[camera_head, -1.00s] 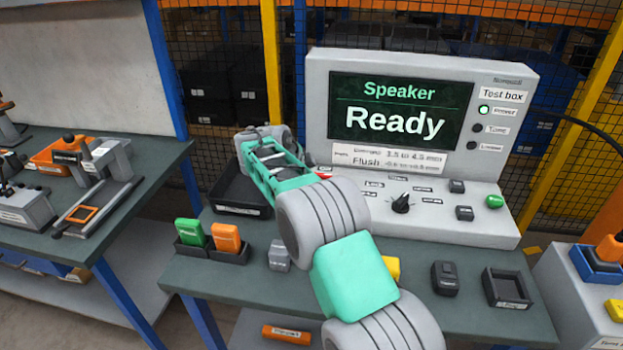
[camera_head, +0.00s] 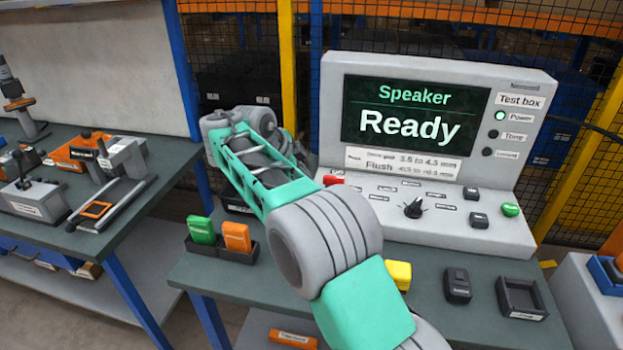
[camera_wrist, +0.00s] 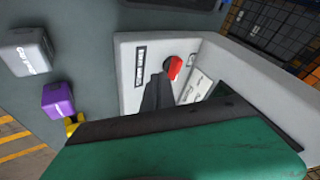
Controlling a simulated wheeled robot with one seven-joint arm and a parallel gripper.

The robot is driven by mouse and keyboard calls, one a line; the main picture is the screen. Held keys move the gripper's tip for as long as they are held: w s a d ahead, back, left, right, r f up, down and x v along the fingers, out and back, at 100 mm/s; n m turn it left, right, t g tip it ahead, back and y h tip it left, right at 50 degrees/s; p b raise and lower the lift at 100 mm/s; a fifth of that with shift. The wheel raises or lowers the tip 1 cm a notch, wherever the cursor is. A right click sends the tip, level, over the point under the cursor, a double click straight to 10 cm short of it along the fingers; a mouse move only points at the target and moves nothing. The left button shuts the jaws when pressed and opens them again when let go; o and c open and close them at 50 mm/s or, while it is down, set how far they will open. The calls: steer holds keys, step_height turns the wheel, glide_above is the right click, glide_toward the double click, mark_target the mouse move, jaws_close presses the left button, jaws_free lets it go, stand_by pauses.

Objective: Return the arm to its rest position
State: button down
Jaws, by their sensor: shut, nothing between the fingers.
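My arm (camera_head: 325,235) shows in the head view as green and grey links, rising from the lower right to a grey joint (camera_head: 225,125) at the upper left. The gripper's end is hidden behind the arm there. In the wrist view my gripper (camera_wrist: 157,92) shows dark fingers shut together and empty, in front of the grey test box face (camera_wrist: 138,50). The red button (camera_wrist: 173,67) appears just beyond the fingertips; I cannot tell the gap. In the head view the red button (camera_head: 333,180) sits at the left of the test box panel.
The test box (camera_head: 520,150) reads "Speaker Ready" and stands right of the arm. A green (camera_head: 201,229) and an orange block (camera_head: 237,236) stand in a holder left of the arm. A purple block (camera_wrist: 58,100) and a grey block (camera_wrist: 27,55) show in the wrist view.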

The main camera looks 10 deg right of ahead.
steer(key=shift+r, duration=0.1)
steer(key=s+d+r+n+y+p, duration=0.1)
steer(key=s+d+r+n+y, duration=0.15)
steer(key=s+n, duration=1)
steer(key=s+a+f+n+y, duration=0.1)
steer(key=s+f+n, duration=0.1)
steer(key=s, duration=0.4)
steer(key=s+a+f+n+y, duration=0.1)
steer(key=s+f+n, duration=0.2)
steer(key=s, duration=0.4)
steer(key=s+a+f+n+g+y+p, duration=0.1)
steer(key=s+f+n, duration=0.1)
steer(key=s+f, duration=0.2)
steer(key=shift+s+a, duration=0.4)
steer(key=shift+s, duration=0.8)
steer(key=shift+r+n+y, duration=0.1)
steer(key=shift+n+y, duration=0.15)
